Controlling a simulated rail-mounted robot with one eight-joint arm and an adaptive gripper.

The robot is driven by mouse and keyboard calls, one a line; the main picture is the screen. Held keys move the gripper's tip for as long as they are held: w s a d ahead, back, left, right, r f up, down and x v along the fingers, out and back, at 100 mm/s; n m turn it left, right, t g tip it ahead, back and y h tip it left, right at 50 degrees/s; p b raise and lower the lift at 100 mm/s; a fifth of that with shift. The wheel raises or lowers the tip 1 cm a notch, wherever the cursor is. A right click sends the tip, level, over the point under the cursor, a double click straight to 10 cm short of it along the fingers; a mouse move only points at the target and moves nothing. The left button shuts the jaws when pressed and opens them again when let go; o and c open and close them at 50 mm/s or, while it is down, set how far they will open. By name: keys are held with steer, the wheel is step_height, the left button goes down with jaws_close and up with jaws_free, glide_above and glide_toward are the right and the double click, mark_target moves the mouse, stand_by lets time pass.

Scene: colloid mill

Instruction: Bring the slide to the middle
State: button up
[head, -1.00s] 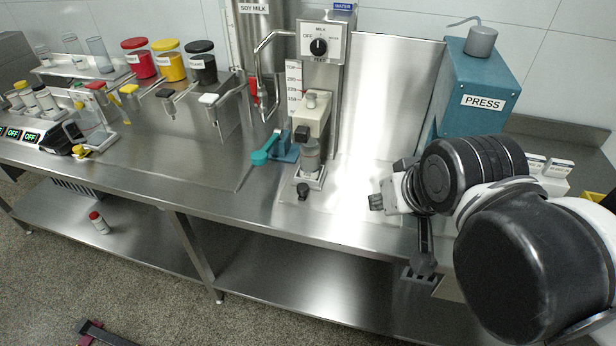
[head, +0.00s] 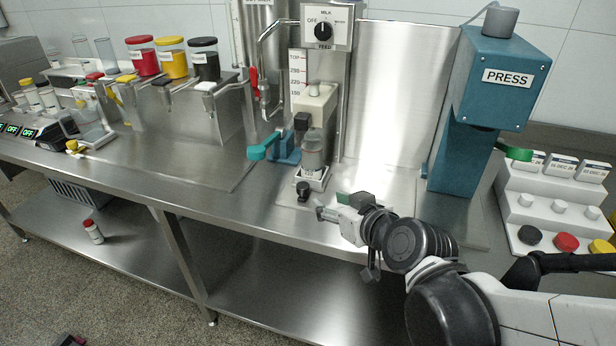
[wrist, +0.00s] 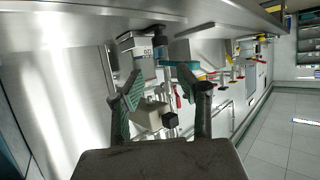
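A small pale slide plate (head: 318,181) with a black knob (head: 303,190) at its front lies on the counter below the mill; I take this to be the slide. A grey, partly clear cup (head: 313,155) stands on it, under the beige mill body (head: 316,104). My gripper (head: 328,213) is low over the counter, to the front right of the knob and apart from it. In the wrist view my gripper (wrist: 168,85) is open, its two greenish-grey fingers wide apart with nothing held. The beige body (wrist: 150,113) and a black knob or block (wrist: 171,120) show beyond the fingers.
A teal lever (head: 264,149) is left of the mill, and a blue press (head: 497,85) stands right. A white rack (head: 545,205) with coloured caps is at far right. Jars (head: 204,62) and dispensers stand left. Bare counter (head: 215,165) lies left of the slide.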

mark_target(305, 188)
steer(key=shift+b+x, duration=1.95)
steer(key=shift+x, duration=5.1)
steer(key=shift+s, duration=0.1)
steer(key=shift+c, duration=0.3)
jaws_close()
